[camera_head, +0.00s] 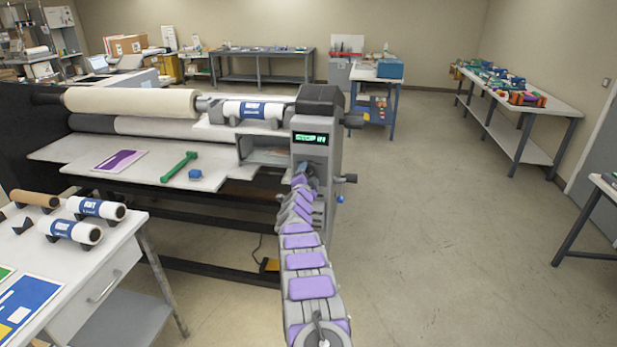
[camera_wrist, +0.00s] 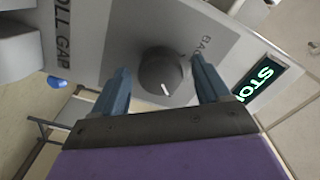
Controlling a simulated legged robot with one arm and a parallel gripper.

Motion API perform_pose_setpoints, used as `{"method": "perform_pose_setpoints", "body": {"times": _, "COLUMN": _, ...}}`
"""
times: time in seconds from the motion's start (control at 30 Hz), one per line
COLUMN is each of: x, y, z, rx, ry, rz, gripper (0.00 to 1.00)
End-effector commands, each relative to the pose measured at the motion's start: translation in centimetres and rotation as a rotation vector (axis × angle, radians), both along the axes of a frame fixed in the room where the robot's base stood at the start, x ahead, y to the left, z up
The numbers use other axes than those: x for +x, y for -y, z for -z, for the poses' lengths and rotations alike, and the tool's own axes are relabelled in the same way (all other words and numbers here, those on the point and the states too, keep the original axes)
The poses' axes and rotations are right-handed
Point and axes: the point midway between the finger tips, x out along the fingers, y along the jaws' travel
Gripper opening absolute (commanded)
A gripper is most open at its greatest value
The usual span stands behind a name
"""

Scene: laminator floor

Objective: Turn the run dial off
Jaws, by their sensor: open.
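A round dark dial (camera_wrist: 160,72) with a white pointer mark sits on the laminator's grey control panel (camera_wrist: 95,40) in the wrist view. My gripper (camera_wrist: 161,68) is open, with one blue-grey finger on either side of the dial. I cannot tell whether the fingers touch it. The lettering above the dial is partly cut off and begins "BAC". A green-lit display (camera_wrist: 266,77) beside it shows "STO", the rest cut off. In the head view the same display (camera_head: 309,138) glows on the laminator's end housing, and my arm hides the dial below it.
"ROLL GAP" lettering (camera_wrist: 60,20) and a blue knob (camera_wrist: 57,82) are near the dial. The laminator table (camera_head: 60,154) holds a green tool (camera_head: 179,167). A side table (camera_head: 105,238) with rolls stands at left.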

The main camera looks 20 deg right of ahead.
Motion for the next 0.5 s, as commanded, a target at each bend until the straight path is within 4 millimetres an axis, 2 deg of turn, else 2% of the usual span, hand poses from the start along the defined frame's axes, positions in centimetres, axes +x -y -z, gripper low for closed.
{"method": "perform_pose_setpoints", "body": {"times": 0.2, "x": 0.0, "y": 0.0, "z": 0.01, "rx": 0.0, "ry": 0.0, "rz": 0.0, "gripper": 0.76}}
{"method": "perform_pose_setpoints", "body": {"times": 0.5, "x": -0.01, "y": 0.0, "z": 0.01, "rx": 0.0, "ry": -0.001, "rz": 0.001, "gripper": 0.47}}
